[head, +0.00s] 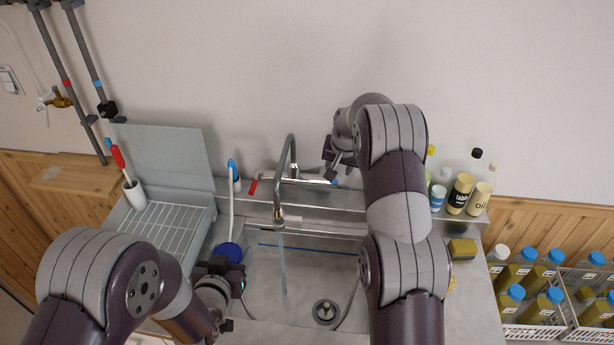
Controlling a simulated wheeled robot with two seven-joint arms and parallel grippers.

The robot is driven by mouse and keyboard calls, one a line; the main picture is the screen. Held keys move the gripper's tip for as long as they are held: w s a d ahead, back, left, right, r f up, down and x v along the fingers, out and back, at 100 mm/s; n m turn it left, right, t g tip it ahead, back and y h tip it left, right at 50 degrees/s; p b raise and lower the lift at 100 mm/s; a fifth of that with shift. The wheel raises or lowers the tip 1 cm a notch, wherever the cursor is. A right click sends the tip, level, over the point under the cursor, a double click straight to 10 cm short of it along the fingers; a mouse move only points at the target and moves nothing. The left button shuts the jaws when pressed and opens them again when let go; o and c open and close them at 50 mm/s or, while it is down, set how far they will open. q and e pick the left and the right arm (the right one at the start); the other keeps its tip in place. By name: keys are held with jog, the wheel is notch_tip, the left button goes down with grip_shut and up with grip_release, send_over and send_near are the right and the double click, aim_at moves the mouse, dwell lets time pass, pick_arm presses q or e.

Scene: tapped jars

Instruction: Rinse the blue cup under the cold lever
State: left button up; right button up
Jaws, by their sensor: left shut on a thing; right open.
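A blue round thing (229,252), which looks like the blue cup, is at the left edge of the sink; my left gripper (226,266) is shut on it and partly hides it. The tap spout (280,212) stands over the sink, and a thin stream of water (283,262) falls from it, to the right of the blue thing. The cold lever with a blue tip (333,181) is on the right side of the tap. My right gripper (340,166) is open right by it; I cannot tell whether they touch. A red-marked lever (252,187) is on the left.
The sink (310,265) has a drain (325,311). A white dish rack (170,230) is left of it. A white, blue-topped brush handle (232,190) stands behind the blue thing. Bottles (459,194) and a sponge (462,249) are on the right, with crates of jars (540,320) beyond.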

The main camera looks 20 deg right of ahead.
aim_at(228, 245)
pick_arm(q)
jog(key=shift+a+r, duration=0.1)
jog(key=shift+r, duration=0.1)
jog(key=r+p, duration=0.3)
jog(key=p, duration=0.1)
jog(key=shift+w+d+r, duration=0.1)
jog(key=shift+d+r, duration=0.1)
jog(key=shift+r, duration=0.2)
pick_arm(e)
jog(key=x, duration=1)
jog(key=shift+w, duration=0.3)
jog(key=shift+x, duration=0.85)
jog(key=shift+s, duration=0.1)
grip_shut()
jog(key=shift+f, duration=0.1)
